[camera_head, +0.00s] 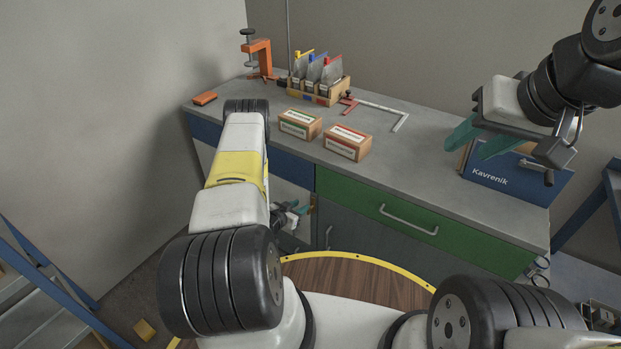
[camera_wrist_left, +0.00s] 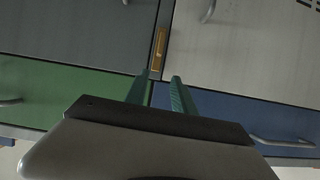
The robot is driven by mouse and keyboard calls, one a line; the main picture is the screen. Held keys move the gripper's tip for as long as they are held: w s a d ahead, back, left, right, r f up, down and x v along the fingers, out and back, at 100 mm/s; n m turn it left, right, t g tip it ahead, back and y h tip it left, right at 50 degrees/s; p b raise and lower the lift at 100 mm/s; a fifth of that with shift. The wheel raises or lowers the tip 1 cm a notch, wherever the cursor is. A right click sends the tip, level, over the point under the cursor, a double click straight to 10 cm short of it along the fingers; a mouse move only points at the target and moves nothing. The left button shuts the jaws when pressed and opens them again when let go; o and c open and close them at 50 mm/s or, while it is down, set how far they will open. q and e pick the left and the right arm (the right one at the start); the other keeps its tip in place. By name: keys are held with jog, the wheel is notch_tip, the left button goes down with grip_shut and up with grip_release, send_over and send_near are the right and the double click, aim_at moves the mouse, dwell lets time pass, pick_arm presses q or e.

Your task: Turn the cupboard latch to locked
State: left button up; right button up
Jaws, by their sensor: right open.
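The cupboard latch (camera_wrist_left: 160,48) shows in the left wrist view as a narrow brass-coloured strip at the seam between two grey doors. In the head view a small brownish patch beside my left gripper may be it, too small to tell. My left gripper (camera_head: 293,209) is low in front of the cupboard, partly hidden by my arm. In the left wrist view its teal fingers (camera_wrist_left: 159,80) are apart, with the latch beyond their tips and nothing held. Which way the latch is turned is unclear. My right gripper (camera_head: 466,149) is open and empty above the bench's right end.
The cupboard has a green drawer (camera_head: 400,215) and a blue drawer (camera_wrist_left: 235,118) with bar handles. On the concrete bench top (camera_head: 425,170) stand two cartons (camera_head: 347,143), a file rack (camera_head: 318,92), an orange clamp (camera_head: 262,58) and a metal square (camera_head: 385,108). A blue Kavrenik box (camera_head: 515,178) sits at right.

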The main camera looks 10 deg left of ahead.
aim_at(311, 208)
pick_arm(q)
jog(key=w+f, duration=0.1)
jog(key=w+d+f, duration=0.1)
jog(key=w+f, duration=0.1)
jog(key=w+d+f, duration=0.1)
jog(key=w+f, duration=0.1)
jog(key=shift+w+d+f, duration=0.15)
jog(key=shift+d+f, duration=0.05)
jog(key=shift+f, duration=0.05)
dwell(0.3)
grip_shut()
